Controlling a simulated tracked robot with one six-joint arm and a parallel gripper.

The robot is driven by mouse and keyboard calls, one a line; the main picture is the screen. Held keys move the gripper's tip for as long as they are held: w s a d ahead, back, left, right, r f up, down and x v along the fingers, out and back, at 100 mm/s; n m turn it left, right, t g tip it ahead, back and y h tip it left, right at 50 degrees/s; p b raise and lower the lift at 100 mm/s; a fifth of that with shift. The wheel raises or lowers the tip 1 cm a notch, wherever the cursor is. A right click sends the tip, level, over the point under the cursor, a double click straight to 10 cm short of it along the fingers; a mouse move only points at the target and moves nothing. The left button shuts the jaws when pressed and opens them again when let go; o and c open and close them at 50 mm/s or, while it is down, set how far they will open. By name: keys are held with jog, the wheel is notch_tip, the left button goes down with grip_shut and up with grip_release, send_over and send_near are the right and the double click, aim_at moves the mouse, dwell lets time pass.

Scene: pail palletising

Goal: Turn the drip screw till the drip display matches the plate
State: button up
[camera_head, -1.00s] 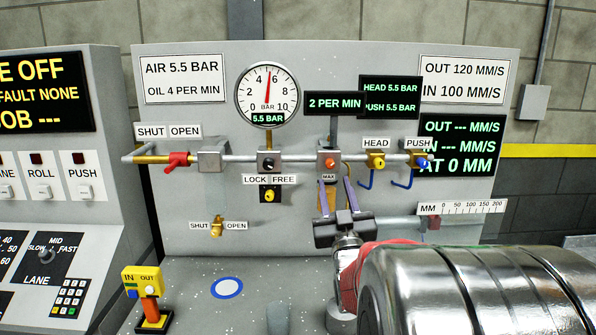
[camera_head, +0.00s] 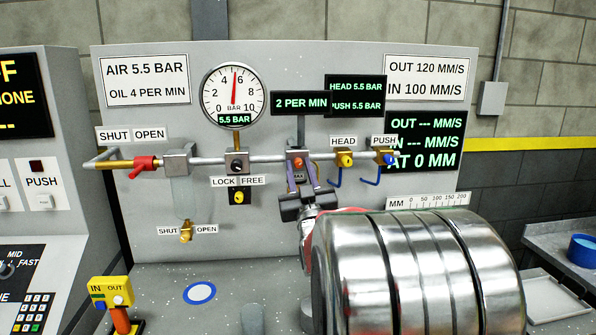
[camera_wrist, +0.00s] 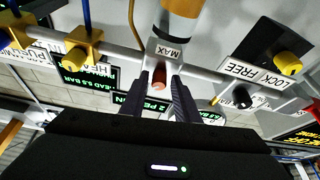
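The drip screw (camera_head: 298,162) is a small orange-red knob on the lubricator block in the pipe line. In the wrist view my gripper (camera_wrist: 157,86) points at the screw. The drip display (camera_head: 300,103) reads 2 PER MIN. The plate (camera_head: 146,81) reads AIR 5.5 BAR, OIL 4 PER MIN.
The gauge (camera_head: 234,96) reads 5.5 BAR. Left of the screw are a black knob (camera_head: 237,164) and a red valve handle (camera_head: 144,165). The yellow head regulator (camera_head: 345,159) and the push regulator (camera_head: 386,157) sit close on the right.

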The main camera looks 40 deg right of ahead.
grip_shut()
jog(key=shift+a, duration=0.15)
jog(key=shift+w+m+h, duration=0.1)
jog(key=shift+m+h, duration=0.2)
jog(key=shift+m, duration=0.4)
jog(key=m+g+h, duration=0.1)
jog(key=m, duration=0.2)
jog(key=m+g+h, duration=0.1)
jog(key=m, duration=0.2)
jog(key=shift+w+a+g+h, duration=0.1)
jog(key=shift+a+g+h, duration=0.1)
jog(key=shift+g+h, duration=0.15)
jog(key=m+g, duration=0.1)
jog(key=m, duration=0.2)
jog(key=m+g+h, duration=0.1)
jog(key=m, duration=0.2)
jog(key=shift+r+m+g, duration=0.1)
jog(key=shift+m+g, duration=0.15)
jog(key=shift+m, duration=0.05)
jog(key=shift+o, duration=1.2)
grip_release()
